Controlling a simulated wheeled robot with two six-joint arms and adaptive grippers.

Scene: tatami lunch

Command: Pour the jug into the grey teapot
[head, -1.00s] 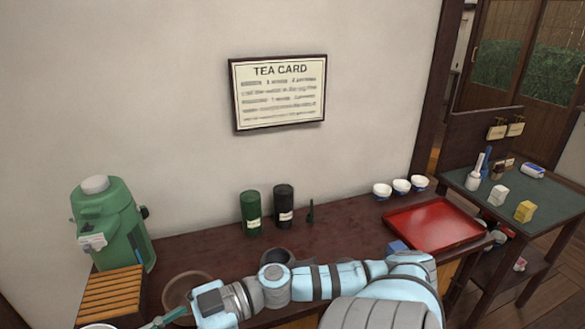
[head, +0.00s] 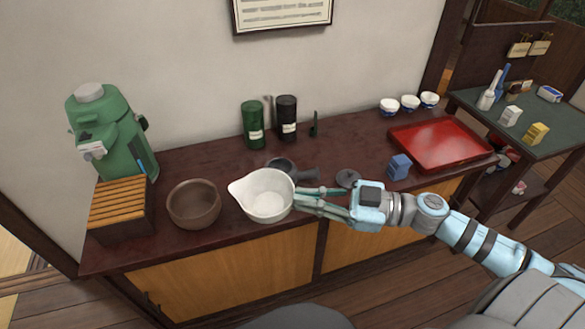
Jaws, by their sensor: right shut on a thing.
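The white jug (head: 251,206) is in the middle of the head view, its spout to the left and its open mouth showing. It looks about upright. My right gripper (head: 303,199) is shut on its right side. The grey teapot (head: 304,173) is just behind the jug, partly hidden by it, with its handle to the right and its top open. A dark grey lid (head: 348,178) lies to its right, behind my gripper. I cannot tell how high the jug is above the counter. My left gripper is out of view.
A brown bowl (head: 194,209), a slatted wooden box (head: 123,214) and a green dispenser (head: 108,135) stand left. Green (head: 253,124) and black (head: 287,118) canisters stand behind. A blue block (head: 399,167), red tray (head: 438,144) and several cups (head: 410,103) are right.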

